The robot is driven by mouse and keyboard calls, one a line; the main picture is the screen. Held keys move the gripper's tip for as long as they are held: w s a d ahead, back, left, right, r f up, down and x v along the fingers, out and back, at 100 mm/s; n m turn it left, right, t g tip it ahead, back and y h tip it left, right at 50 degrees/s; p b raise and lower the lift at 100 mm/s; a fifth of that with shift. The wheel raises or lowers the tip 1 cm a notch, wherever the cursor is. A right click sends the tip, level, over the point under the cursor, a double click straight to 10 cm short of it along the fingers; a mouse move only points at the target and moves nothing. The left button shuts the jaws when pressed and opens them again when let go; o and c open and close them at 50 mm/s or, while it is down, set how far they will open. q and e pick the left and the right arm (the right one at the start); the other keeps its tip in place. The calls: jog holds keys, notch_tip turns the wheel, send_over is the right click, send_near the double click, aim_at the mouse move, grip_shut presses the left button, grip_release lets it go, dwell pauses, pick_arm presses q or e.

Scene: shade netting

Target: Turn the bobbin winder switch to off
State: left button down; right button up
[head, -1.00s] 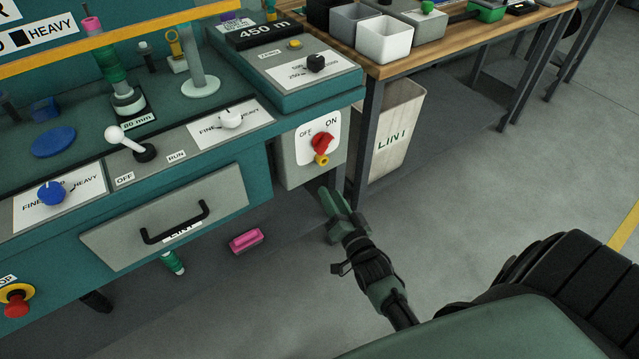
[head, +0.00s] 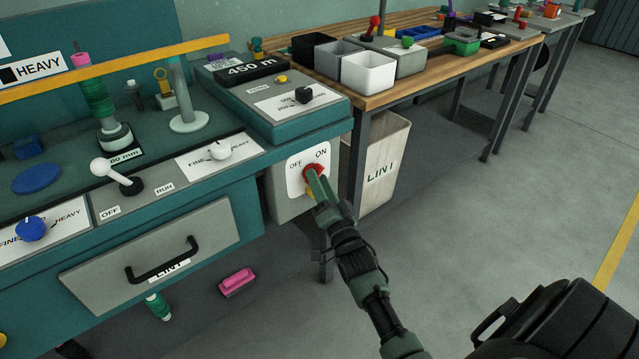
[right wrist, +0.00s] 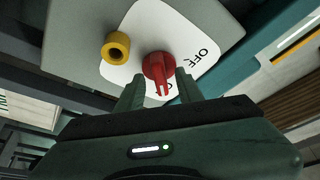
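The red rotary switch (head: 313,173) sits on a white plate (head: 296,184) marked OFF on the left and ON on the right, on the grey box at the machine's right end. In the right wrist view the red knob (right wrist: 157,66) has its handle pointing down towards a partly hidden label; OFF (right wrist: 204,57) is to its right. My right gripper (head: 318,186) is at the switch and covers part of it. In the right wrist view my right gripper (right wrist: 159,84) is open, one finger on each side of the knob; contact cannot be told. My left gripper is out of view.
A yellow ring-shaped part (right wrist: 116,46) is beside the red knob. A white lever (head: 117,175) stands between OFF and RUN labels. A LINT bin (head: 386,165) and the wooden table's leg (head: 357,160) are close on the right.

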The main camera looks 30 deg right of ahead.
grip_shut()
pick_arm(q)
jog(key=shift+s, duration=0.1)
pick_arm(e)
jog(key=shift+n, duration=0.4)
pick_arm(q)
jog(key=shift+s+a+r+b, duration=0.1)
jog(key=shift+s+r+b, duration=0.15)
jog(key=shift+b, duration=0.65)
pick_arm(e)
jog(key=shift+d+n+g+y, duration=0.15)
jog(key=shift+n+y, duration=1.85)
jog(key=shift+n, duration=2.05)
jog(key=shift+d+n+g+y, duration=0.2)
jog(key=shift+n+y, duration=1.8)
jog(key=shift+n, duration=2.1)
jog(key=shift+d+n+g+y, duration=0.15)
jog(key=shift+n+y, duration=1.85)
jog(key=shift+n, duration=2.05)
